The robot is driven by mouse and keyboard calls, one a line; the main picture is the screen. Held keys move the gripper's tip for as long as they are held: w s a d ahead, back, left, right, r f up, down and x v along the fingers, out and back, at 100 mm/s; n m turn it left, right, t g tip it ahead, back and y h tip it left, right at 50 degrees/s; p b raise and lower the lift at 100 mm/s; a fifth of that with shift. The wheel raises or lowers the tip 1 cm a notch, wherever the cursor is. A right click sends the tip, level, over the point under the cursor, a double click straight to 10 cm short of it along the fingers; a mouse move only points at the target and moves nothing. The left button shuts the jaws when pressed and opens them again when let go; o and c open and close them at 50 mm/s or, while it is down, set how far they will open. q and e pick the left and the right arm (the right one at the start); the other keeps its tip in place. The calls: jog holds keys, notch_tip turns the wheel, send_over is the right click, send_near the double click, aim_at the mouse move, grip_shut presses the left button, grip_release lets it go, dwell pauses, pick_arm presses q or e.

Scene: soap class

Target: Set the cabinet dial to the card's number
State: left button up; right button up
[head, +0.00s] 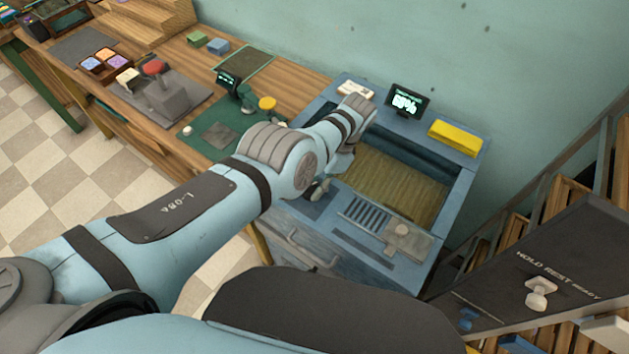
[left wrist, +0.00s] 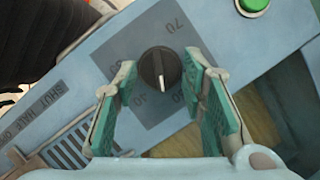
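The blue cabinet (head: 345,245) stands against the wall in the head view. Its dial (left wrist: 160,68) is a black round knob on a dark grey square with printed numbers in the left wrist view. The knob's pale line points toward the bottom of that picture; the numbers near it are partly hidden or hard to read. My left gripper (left wrist: 161,82) is open, its green-padded fingers apart on either side of the knob. I cannot tell whether they touch it. A small pale card-like piece (head: 356,90) lies at the cabinet's back edge, its print unreadable. My right gripper is out of view.
A small screen (head: 407,101) with green-white text and a yellow block (head: 455,138) stand at the cabinet's back. A vent grille (head: 363,214) is in front. A green button (left wrist: 253,5) shows near the dial. A wooden bench (head: 190,60) with items is left; a dark panel (head: 545,265) is right.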

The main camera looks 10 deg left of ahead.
pick_arm(q)
jog(key=shift+o, duration=0.7)
jog(key=v, duration=0.7)
jog(key=shift+r, duration=0.3)
